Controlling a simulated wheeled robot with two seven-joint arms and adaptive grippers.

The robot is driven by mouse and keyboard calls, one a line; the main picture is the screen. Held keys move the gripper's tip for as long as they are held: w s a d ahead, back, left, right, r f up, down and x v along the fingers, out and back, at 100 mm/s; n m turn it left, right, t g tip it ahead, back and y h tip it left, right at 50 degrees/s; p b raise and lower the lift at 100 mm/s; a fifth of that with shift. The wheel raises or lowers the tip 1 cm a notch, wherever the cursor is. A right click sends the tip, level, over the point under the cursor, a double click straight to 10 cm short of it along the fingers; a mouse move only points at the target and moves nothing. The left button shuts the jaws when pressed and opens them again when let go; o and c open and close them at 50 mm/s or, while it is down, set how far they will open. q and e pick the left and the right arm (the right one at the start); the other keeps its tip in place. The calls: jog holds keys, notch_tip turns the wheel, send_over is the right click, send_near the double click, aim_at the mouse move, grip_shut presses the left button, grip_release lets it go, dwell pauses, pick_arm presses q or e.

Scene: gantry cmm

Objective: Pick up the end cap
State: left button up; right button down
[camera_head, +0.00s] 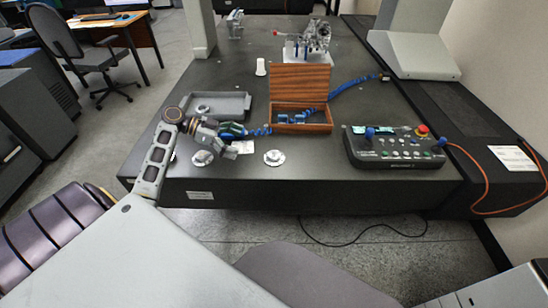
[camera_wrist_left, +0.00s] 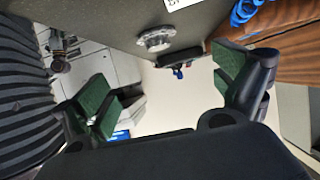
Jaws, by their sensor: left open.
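A round, flanged metal piece (camera_head: 274,157), which looks like an end cap, lies on the dark table near its front edge. A similar round piece (camera_head: 202,157) lies further left, under my left arm; I cannot tell for sure which is the end cap. My left gripper (camera_head: 238,139) is low over the table between them, open and empty, its fingers pointing right. In the left wrist view, a round metal piece (camera_wrist_left: 157,38) shows beyond and between the open green-padded fingers (camera_wrist_left: 165,84), apart from them.
An open wooden box (camera_head: 302,127) with blue items stands just beyond the gripper. A grey tray (camera_head: 233,106) lies behind the arm. A control pendant (camera_head: 395,147) sits to the right, a white cup-shaped piece (camera_head: 261,67) further back.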

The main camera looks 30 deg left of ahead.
pick_arm(q)
send_near(273, 154)
jog(key=x, duration=0.3)
jog(key=shift+a+f, duration=0.1)
jog(key=shift+a, duration=0.05)
jog(key=shift+w+d+f+b, duration=0.2)
jog(key=shift+d+b, duration=0.1)
jog(key=shift+d, duration=0.05)
pick_arm(e)
jog(key=shift+w+a+r, duration=0.1)
jog(key=shift+a+r, duration=0.05)
jog(key=shift+r, duration=0.35)
jog(key=shift+w+a+r, duration=0.1)
jog(key=shift+a+r, duration=0.05)
jog(key=shift+r, duration=0.35)
pick_arm(q)
jog(key=shift+d, duration=0.1)
pick_arm(e)
jog(key=shift+s+f, duration=0.1)
